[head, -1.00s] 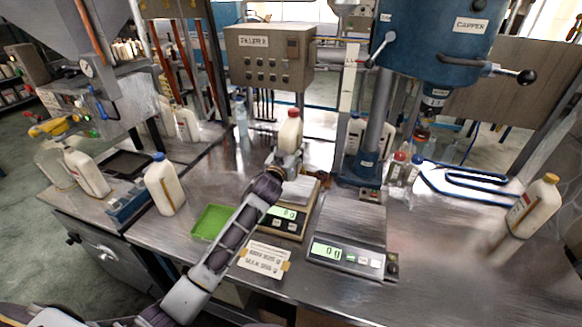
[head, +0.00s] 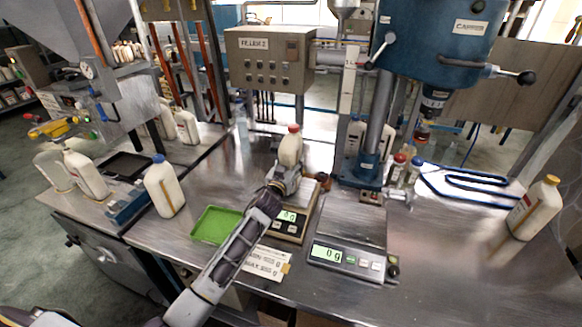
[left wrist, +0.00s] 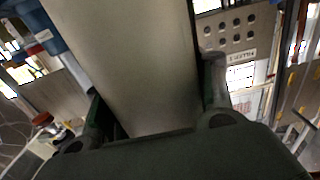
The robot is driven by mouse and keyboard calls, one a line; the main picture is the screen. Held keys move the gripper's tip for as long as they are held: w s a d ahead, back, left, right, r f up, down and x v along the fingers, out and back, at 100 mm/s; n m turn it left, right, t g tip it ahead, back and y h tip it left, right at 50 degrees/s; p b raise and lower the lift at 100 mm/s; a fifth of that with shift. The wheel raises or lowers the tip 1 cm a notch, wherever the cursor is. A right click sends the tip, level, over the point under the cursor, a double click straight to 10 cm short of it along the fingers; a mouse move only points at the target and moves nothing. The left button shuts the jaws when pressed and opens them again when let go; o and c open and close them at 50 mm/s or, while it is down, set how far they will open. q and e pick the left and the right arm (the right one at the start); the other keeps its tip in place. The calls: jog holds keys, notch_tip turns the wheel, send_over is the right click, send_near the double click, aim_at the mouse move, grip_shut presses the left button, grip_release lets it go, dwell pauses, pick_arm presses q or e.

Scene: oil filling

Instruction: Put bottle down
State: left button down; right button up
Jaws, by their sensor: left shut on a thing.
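A cream bottle with a red cap (head: 291,147) stands upright in my left gripper (head: 287,168), above or just behind the left scale (head: 291,226) on the steel bench. In the left wrist view the pale bottle body (left wrist: 130,65) fills the space between the two fingers (left wrist: 160,125). The fingers are shut on it. In the head view the gripper hides the bottle's base, so I cannot tell whether it touches anything. My right gripper is not in view.
A second scale (head: 347,258) reading 0 g stands to the right. A green tray (head: 216,225) and a label card (head: 265,262) lie near my left arm. A blue-capped bottle (head: 164,187) stands left, a yellow-capped bottle (head: 535,208) right. The blue capper column (head: 374,130) rises behind.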

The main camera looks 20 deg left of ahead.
pick_arm(q)
jog(key=shift+f, duration=0.5)
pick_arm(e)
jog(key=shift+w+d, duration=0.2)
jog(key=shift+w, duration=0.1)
pick_arm(q)
jog(key=shift+f, duration=0.15)
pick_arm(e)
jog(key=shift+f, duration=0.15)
pick_arm(q)
jog(key=c, duration=0.6)
grip_release()
jog(key=shift+f, duration=0.15)
jog(key=shift+o, duration=0.3)
jog(key=shift+s, duration=0.1)
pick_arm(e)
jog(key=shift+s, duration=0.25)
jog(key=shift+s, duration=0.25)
